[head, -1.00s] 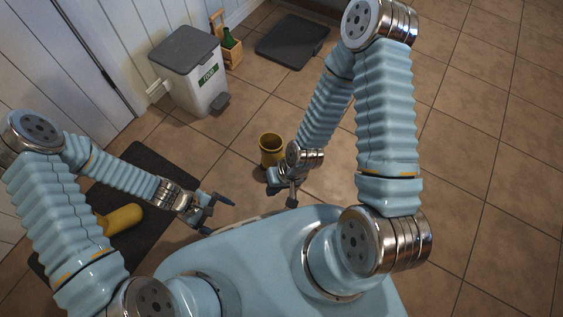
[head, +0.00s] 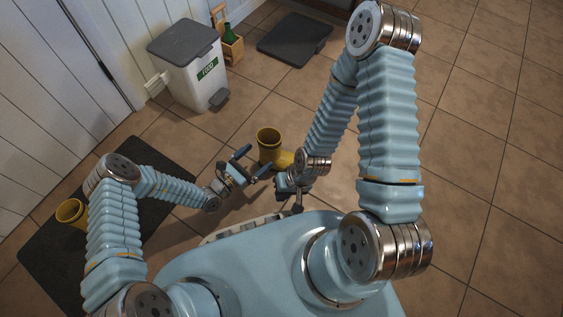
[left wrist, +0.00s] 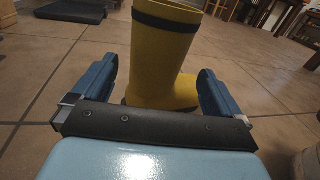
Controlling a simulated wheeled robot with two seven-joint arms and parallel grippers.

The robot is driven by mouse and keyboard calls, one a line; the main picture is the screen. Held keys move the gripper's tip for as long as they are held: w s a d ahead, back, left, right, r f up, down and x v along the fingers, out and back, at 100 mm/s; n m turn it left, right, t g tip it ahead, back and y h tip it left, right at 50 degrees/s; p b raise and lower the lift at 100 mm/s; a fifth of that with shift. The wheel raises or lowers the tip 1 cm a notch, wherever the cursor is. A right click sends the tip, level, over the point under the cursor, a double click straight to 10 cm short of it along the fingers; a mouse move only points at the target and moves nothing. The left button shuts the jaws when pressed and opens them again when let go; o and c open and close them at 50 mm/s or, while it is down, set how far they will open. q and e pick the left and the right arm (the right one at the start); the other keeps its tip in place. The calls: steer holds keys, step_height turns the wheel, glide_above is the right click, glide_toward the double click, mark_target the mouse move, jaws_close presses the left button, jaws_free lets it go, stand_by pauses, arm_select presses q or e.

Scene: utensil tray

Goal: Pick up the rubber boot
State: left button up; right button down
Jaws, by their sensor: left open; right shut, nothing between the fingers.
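A yellow rubber boot (head: 269,143) stands upright on the tiles, its toe pointing right. In the left wrist view the boot (left wrist: 162,55) rises ahead, between the two blue fingers, with a dark band near its top. My left gripper (head: 252,163) is open, its fingers pointing at the boot from the left; I cannot tell whether they touch it. My right gripper (head: 287,190) is shut and empty, low beside the boot's toe and partly hidden by its own arm. A second yellow boot (head: 70,211) is on the dark mat at the left, partly hidden by my left arm.
The dark mat (head: 150,160) lies at the left. A white bin with a grey lid (head: 184,39) stands by the wall. A wooden carrier (head: 232,48) with a green bottle and a flat dark pad (head: 295,40) are farther back. Tiled floor at the right is clear.

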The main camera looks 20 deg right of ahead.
mark_target(276, 140)
arm_select(q)
steer(key=x, duration=0.2)
steer(key=b+x, duration=0.1)
steer(key=x, duration=0.4)
steer(key=shift+w+d+r, duration=0.1)
steer(key=shift+w+r, duration=0.05)
steer(key=shift+r, duration=0.1)
steer(key=shift+c, duration=0.3)
steer(key=c, duration=1.4)
steer(key=shift+c, duration=0.5)
steer(key=shift+r, duration=0.15)
